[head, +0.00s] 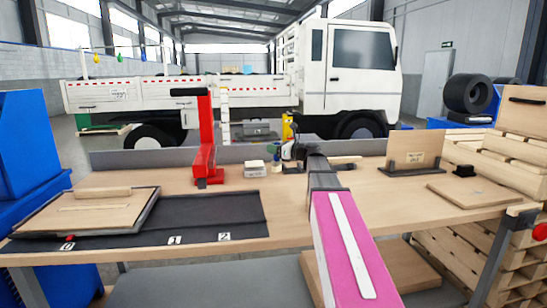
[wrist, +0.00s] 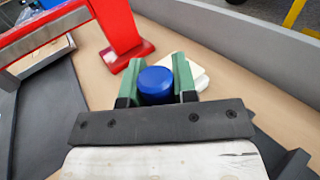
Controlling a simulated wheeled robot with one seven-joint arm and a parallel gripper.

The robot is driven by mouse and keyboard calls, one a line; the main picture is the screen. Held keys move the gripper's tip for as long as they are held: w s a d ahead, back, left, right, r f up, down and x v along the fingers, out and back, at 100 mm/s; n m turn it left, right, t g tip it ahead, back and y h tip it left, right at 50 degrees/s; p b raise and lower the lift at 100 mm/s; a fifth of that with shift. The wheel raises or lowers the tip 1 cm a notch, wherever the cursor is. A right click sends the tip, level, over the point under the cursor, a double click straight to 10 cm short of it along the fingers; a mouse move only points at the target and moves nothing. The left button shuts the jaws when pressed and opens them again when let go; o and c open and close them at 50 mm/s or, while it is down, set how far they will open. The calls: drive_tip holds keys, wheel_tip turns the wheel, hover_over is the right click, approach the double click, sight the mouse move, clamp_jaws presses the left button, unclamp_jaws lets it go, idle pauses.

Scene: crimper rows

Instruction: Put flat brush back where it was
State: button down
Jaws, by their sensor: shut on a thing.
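My gripper (wrist: 156,88) has green fingers, shut on a blue round-topped thing (wrist: 155,82) that I take to be the flat brush. In the wrist view I see it nearly end-on, so its lower part is hidden. In the head view my gripper (head: 276,153) is over the back middle of the bench, right of the red stand. The blue part also shows small there (head: 277,160), with a paler part under it. I cannot tell whether it touches the bench. A dark mat (head: 205,213) marked 0, 1 and 2 lies at the front left.
The red stand (head: 205,150) rises left of my gripper. A pale block (head: 255,169) lies between them. A wooden board (head: 100,208) lies on the mat's left part. An upright panel (head: 415,147) and a flat board (head: 475,190) are at right. A low grey wall (head: 135,159) edges the back.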

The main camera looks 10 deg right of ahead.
drive_tip(key=shift+f, duration=1.75)
drive_tip(key=c, duration=0.9)
unclamp_jaws()
drive_tip(key=shift+f, duration=0.1)
drive_tip(key=v, duration=1.2)
